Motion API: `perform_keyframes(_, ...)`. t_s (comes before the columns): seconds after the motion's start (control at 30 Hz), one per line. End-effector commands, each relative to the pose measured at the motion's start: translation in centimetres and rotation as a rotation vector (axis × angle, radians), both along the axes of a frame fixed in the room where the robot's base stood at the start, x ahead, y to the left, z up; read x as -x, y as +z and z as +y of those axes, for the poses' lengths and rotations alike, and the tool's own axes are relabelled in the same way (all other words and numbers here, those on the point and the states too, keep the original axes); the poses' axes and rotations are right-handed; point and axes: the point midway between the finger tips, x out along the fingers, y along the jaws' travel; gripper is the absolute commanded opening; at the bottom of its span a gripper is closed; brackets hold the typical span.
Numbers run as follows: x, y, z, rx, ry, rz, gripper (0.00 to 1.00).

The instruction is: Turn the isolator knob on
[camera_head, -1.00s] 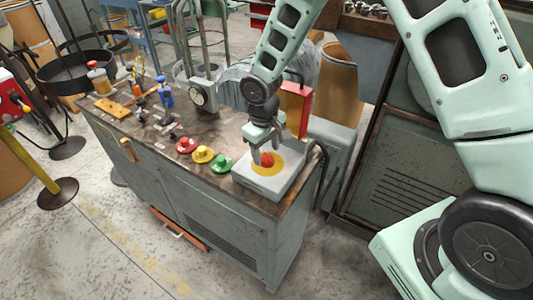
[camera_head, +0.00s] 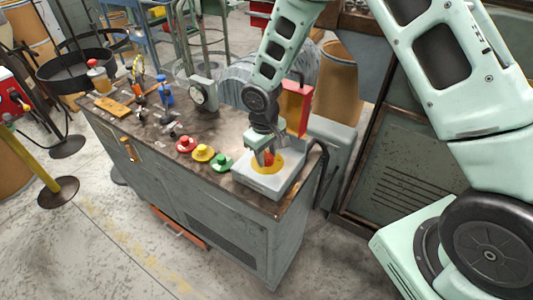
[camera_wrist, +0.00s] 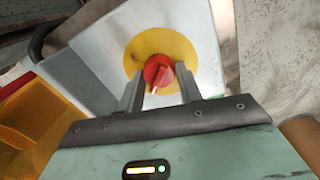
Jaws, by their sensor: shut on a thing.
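The isolator knob is red and sits on a round yellow plate (camera_head: 268,168) on a light grey box (camera_head: 259,183) at the right end of the cabinet top. In the wrist view the red knob (camera_wrist: 157,72) lies between the two fingers of my gripper (camera_wrist: 158,88), with the yellow plate (camera_wrist: 165,42) behind it. In the head view my gripper (camera_head: 264,158) reaches down over the knob and partly hides it. My gripper is shut on the knob.
Red (camera_head: 185,144), yellow (camera_head: 202,153) and green (camera_head: 220,162) buttons stand left of the box.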

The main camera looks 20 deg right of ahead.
Motion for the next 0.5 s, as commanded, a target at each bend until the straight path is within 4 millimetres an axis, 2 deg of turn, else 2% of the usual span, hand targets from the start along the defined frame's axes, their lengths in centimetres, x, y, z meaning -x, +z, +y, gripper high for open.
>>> perform_keyframes(0.27,-0.04,-0.12,0.02,0.002,-0.119,0.000,0.12)
perform_keyframes(0.5,-0.12,-0.11,0.03,0.002,-0.322,-0.001,0.12)
